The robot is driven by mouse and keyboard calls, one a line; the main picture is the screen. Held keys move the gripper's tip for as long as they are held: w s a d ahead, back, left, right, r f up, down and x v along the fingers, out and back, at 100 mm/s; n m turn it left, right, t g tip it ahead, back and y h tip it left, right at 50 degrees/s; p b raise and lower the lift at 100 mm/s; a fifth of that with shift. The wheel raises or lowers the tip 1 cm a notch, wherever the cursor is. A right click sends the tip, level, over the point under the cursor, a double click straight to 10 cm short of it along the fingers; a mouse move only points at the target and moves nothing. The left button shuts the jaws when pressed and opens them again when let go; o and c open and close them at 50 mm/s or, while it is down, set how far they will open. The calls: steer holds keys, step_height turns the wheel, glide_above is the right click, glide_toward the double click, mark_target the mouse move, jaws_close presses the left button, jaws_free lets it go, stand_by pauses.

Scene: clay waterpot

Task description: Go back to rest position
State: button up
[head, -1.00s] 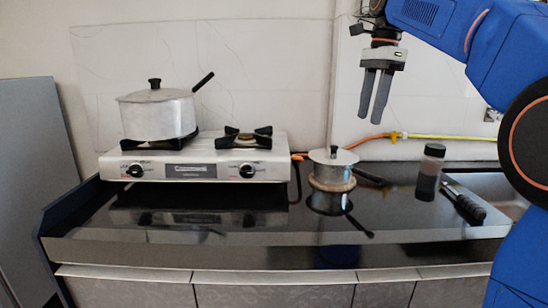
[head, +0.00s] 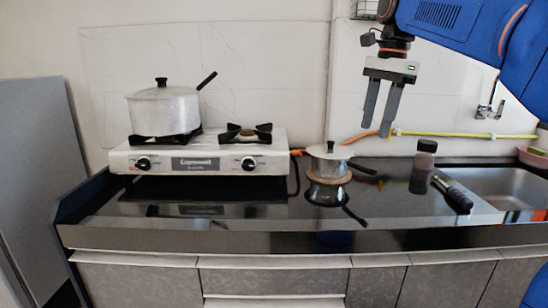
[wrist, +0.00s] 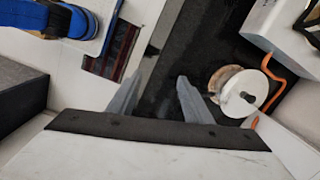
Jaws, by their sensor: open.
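My gripper (head: 382,108) hangs in the air at the upper right of the head view, in front of the wall and above the counter. Its two dark fingers point down and are apart, with nothing between them. In the wrist view the fingers (wrist: 158,100) are also apart and empty, with the dark countertop below. My blue arm fills the upper right corner of the head view.
A lidded pot (head: 163,110) stands on the left burner of the white stove (head: 198,157). A smaller lidded pot (head: 328,160) sits on a round mat (head: 330,180). A dark-lidded jar (head: 424,160), a black-handled tool (head: 452,194) and a sink (head: 500,188) are at right.

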steer(key=s+d+f+n+t, duration=0.2)
steer(key=s+f+n, duration=0.5)
steer(key=s+f, duration=0.6)
steer(key=s+d+f+n+t+h, duration=0.1)
steer(key=s+f+n, duration=0.6)
steer(key=s+f, duration=0.7)
step_height(320, 180, down, 6)
steer(key=shift+d+f+n+t, duration=0.2)
steer(key=shift+d+n+t, duration=0.1)
steer(key=shift+d+t, duration=0.35)
